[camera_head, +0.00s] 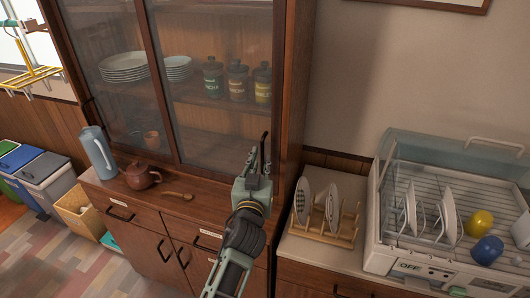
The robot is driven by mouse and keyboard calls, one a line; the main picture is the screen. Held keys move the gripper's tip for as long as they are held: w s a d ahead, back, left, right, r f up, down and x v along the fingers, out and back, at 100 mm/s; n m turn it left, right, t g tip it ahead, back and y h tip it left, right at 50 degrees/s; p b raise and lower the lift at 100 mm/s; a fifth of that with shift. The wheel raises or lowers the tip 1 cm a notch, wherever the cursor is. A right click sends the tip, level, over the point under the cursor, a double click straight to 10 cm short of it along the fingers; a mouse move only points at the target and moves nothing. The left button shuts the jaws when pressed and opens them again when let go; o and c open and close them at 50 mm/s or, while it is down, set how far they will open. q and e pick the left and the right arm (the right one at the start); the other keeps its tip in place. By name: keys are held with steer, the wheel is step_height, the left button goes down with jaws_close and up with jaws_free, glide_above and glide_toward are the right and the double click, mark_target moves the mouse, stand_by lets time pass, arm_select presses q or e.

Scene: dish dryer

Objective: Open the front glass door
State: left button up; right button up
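The wooden cupboard has two framed glass doors, a left glass door (112,68) and a right glass door (215,125). They cover the shelves, and both look closed. A small dark handle (87,104) shows at the outer edge of the left door. My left gripper (256,160) is upright at the lower right edge of the right door. A thin dark upright piece shows at its fingertips; I cannot tell whether it is a door handle or a finger, or whether they touch. The finger gap is hidden. My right gripper is not in view.
A plate rack (325,226) and dish dryer (378,218) are to the right. Bins (45,168) stand at left.

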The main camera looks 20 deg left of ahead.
mark_target(262, 156)
arm_select(q)
steer(key=shift+w+a+p, duration=0.15)
steer(key=shift+w+a, duration=0.05)
steer(key=shift+w, duration=0.85)
steer(key=shift+w+a+p, duration=0.15)
steer(key=shift+w, duration=0.9)
steer(key=shift+c, duration=0.3)
jaws_close()
